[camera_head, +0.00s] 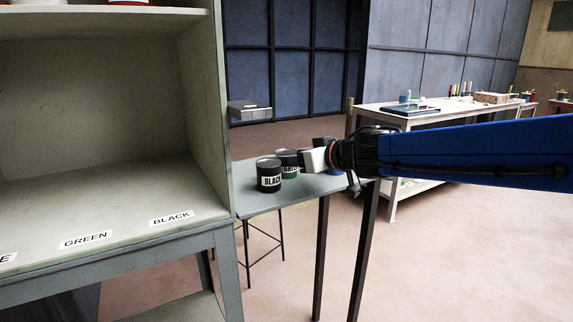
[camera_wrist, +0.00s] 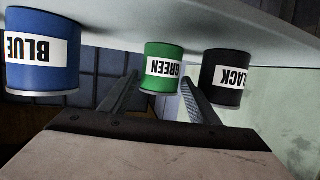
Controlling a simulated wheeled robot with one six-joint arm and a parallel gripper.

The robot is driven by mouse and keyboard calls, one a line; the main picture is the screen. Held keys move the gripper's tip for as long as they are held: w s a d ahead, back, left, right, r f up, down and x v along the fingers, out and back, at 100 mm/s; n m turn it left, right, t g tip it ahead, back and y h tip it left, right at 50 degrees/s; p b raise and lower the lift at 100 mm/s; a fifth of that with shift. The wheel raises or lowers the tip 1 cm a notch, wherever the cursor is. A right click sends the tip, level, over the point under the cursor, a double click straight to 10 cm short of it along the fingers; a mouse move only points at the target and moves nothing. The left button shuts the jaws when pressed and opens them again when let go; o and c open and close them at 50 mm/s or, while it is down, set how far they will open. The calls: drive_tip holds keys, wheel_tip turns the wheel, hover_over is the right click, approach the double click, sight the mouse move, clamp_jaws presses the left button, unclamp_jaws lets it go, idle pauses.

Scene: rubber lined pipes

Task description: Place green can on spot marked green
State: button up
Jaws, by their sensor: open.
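The green can (camera_head: 290,173) stands on a small grey table, partly hidden behind the black can and my gripper in the head view. In the wrist view, which looks upside down, the green can (camera_wrist: 163,68) with its GREEN label sits between and ahead of my two fingers. My gripper (camera_head: 292,158) is open and empty, close to the green can's top; the wrist view also shows its fingers (camera_wrist: 158,82) spread apart. Whether a finger touches the can I cannot tell. The spot marked GREEN (camera_head: 86,240) is a label on the shelf's front edge at left, with bare board behind it.
The black can (camera_head: 269,175) and the blue can (camera_wrist: 42,50) stand on either side of the green one on the table (camera_head: 258,201). The shelf's side wall (camera_head: 217,110) rises beside the table. A BLACK label (camera_head: 171,218) is right of GREEN; a cut-off label (camera_head: 7,259) is left.

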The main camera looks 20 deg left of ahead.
drive_tip(key=shift+x, duration=1.15)
drive_tip(key=shift+c, duration=0.2)
drive_tip(key=c, duration=1.1)
